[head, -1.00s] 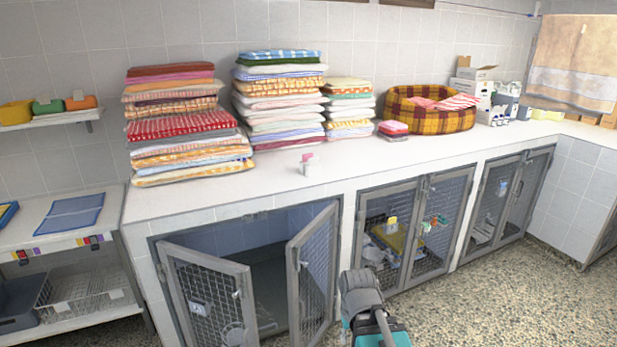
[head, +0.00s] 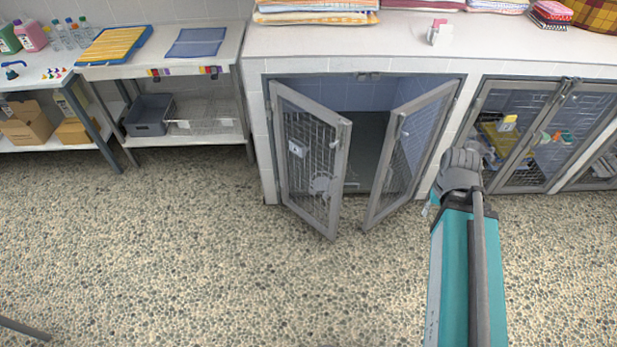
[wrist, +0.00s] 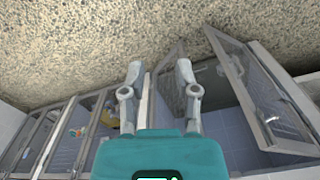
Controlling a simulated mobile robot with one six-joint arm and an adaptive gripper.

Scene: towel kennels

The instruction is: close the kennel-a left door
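The kennel-a left door (head: 310,160) is a grey framed mesh panel, swung outward over the floor. It carries a small tag and a latch on its free edge. The kennel's right door (head: 410,155) also stands open. The kennel interior (head: 368,130) shows between them. My gripper (head: 460,168) is to the right of both doors, in front of the post between kennels. In the wrist view my gripper (wrist: 160,72) has its two fingers apart with nothing held. There the left door (wrist: 250,85) is at the right, clear of the fingers; the right door (wrist: 172,85) is nearer them.
Another kennel (head: 520,135) with closed doors stands to the right. A shelf unit (head: 185,140) with a grey bin is at the left. The counter (head: 400,45) above holds stacked towels. The pebbled floor (head: 220,260) in front of the doors is clear.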

